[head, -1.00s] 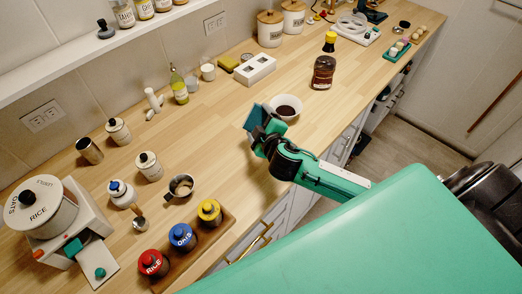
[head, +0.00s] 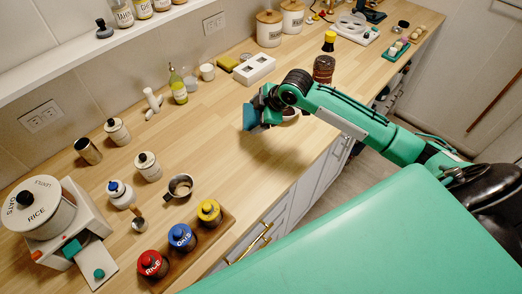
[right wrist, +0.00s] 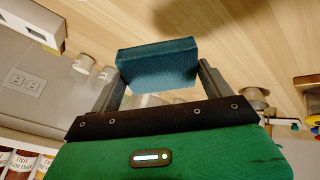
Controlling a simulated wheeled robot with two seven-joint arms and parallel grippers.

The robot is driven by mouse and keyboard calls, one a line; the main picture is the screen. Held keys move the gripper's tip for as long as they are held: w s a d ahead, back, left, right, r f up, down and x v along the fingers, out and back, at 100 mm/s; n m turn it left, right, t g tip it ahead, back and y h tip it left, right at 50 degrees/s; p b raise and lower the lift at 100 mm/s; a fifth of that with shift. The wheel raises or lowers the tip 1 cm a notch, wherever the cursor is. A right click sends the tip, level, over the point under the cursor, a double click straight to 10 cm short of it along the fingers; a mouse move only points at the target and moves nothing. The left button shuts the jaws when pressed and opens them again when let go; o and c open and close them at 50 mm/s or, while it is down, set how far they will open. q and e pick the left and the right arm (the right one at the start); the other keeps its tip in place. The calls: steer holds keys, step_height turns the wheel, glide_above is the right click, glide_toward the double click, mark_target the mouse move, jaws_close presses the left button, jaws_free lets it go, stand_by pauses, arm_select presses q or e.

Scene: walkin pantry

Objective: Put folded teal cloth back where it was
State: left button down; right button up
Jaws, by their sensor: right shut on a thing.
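The folded teal cloth (head: 250,117) is a small thick block held above the wooden counter. My right gripper (head: 261,111) is shut on it. In the right wrist view the cloth (right wrist: 157,62) sits between the two dark fingers, its broad face tilted. Its shadow falls on the counter to the lower right, with a gap below the cloth. My left gripper is not in view.
A bowl (head: 291,118) is mostly hidden behind my right gripper. A dark jar (head: 323,69) stands behind my right arm. A white box (head: 255,70) and a green bottle (head: 178,86) stand farther back. A metal cup (head: 180,187) and lidded red, blue and yellow jars are nearer. The mid-counter is clear.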

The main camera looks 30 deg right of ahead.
steer(key=s+r+n+g, duration=0.5)
steer(key=r+n+g, duration=0.25)
steer(key=r, duration=0.45)
steer(key=shift+n+h, duration=0.25)
steer(key=shift+h, duration=0.15)
steer(key=f+p, duration=0.1)
steer(key=f, duration=0.5)
steer(key=f+p, duration=0.2)
steer(key=f, duration=0.5)
steer(key=f+p, duration=0.2)
steer(key=f, duration=0.5)
steer(key=shift+a, duration=0.3)
steer(key=shift+w, duration=0.1)
steer(key=o, duration=0.8)
steer(key=shift+f, duration=0.1)
steer(key=b+v, duration=0.4)
steer(key=v, duration=0.8)
